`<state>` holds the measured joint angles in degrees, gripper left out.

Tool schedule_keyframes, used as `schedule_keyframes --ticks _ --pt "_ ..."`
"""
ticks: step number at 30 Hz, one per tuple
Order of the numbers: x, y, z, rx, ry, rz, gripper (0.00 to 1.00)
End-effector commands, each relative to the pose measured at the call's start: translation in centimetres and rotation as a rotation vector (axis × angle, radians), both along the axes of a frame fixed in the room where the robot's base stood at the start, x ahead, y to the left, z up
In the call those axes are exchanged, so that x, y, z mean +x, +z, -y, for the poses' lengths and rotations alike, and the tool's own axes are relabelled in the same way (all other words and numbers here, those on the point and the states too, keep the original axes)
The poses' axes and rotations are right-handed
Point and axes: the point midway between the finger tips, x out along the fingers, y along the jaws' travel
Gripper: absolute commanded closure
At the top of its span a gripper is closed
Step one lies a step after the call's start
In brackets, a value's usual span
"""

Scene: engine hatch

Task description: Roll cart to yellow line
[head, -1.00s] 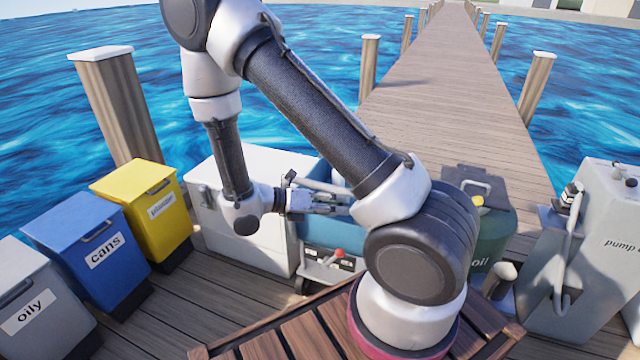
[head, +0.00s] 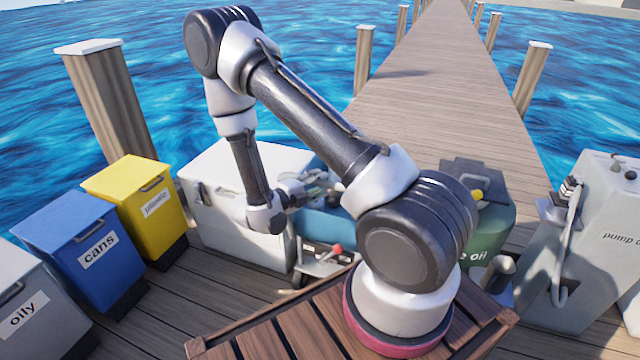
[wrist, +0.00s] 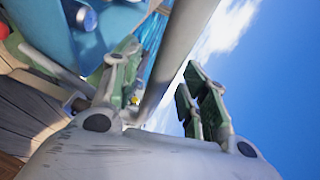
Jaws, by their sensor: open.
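The cart (head: 322,226) carries a blue body and stands on the dock in front of the white chest. A red-knobbed lever (head: 337,248) and a wheel show at its lower front. My gripper (head: 318,186) is over the cart's top, its tips partly blurred into the background. In the wrist view, my open gripper (wrist: 160,65) has a grey bar (wrist: 182,45) running between its fingers, not clamped. This bar looks like the cart's handle. The cart's blue side (wrist: 40,30) fills the upper left there. My arm hides the cart's right part. I see no yellow line.
A white chest (head: 225,215) stands directly left of the cart. Yellow (head: 140,200), blue (head: 85,245) and grey (head: 35,300) bins line the left. A green oil tank (head: 490,225) and a grey pump (head: 590,250) stand right. The walkway (head: 440,100) behind is clear; water borders it.

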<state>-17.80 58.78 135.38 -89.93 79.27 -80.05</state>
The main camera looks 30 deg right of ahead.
Motion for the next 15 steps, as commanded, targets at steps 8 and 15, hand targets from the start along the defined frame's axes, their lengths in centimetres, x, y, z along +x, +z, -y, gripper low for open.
schedule_keyframes --ticks 8,15 --pt "0.35 -0.27 1.38 0.0 0.0 0.001 0.56" --pt "0.35 -0.27 1.35 0.0 0.0 0.001 0.72"
